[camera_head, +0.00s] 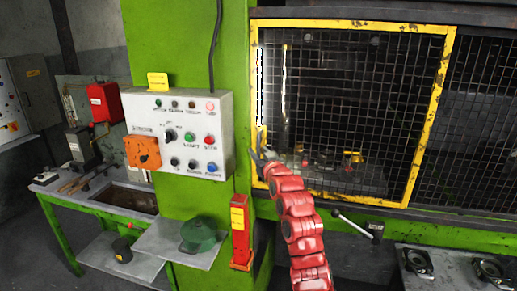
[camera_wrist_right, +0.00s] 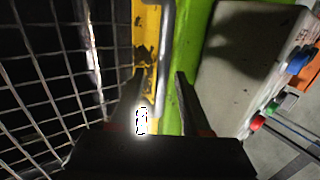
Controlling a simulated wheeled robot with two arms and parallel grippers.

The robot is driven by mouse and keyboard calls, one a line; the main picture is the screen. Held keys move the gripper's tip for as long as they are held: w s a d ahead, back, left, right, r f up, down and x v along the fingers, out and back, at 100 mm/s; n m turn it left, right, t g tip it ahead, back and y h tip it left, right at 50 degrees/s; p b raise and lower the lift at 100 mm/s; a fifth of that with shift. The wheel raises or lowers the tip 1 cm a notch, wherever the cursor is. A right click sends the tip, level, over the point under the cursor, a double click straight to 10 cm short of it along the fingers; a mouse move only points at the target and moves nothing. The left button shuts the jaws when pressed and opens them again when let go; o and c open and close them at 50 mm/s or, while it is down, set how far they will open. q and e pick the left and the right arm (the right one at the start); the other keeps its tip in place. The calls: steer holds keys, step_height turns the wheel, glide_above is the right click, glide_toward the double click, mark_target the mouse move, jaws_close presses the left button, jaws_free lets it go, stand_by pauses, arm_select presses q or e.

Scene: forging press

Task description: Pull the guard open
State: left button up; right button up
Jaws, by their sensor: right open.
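The guard (camera_head: 347,24) is a yellow-framed panel of dark wire mesh on the front of the green press, and it looks closed. Its yellow left edge carries an upright handle, which shows as a grey bar (camera_wrist_right: 167,45) in the right wrist view. My right gripper (camera_head: 261,147) is at this left edge, reaching up from below. In the right wrist view my right gripper (camera_wrist_right: 160,78) is open, with one finger on each side of the bar in the picture. I cannot tell whether either finger touches it. My left gripper is not in view.
A grey control box (camera_head: 207,112) with coloured buttons sticks out on the green column left of the guard. A red post (camera_head: 241,232) stands below it. A lever (camera_head: 353,224) juts out below the guard. A green workbench (camera_head: 60,245) stands at the left.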

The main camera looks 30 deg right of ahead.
steer(key=shift+w, duration=0.4)
jaws_close()
stand_by(1.3)
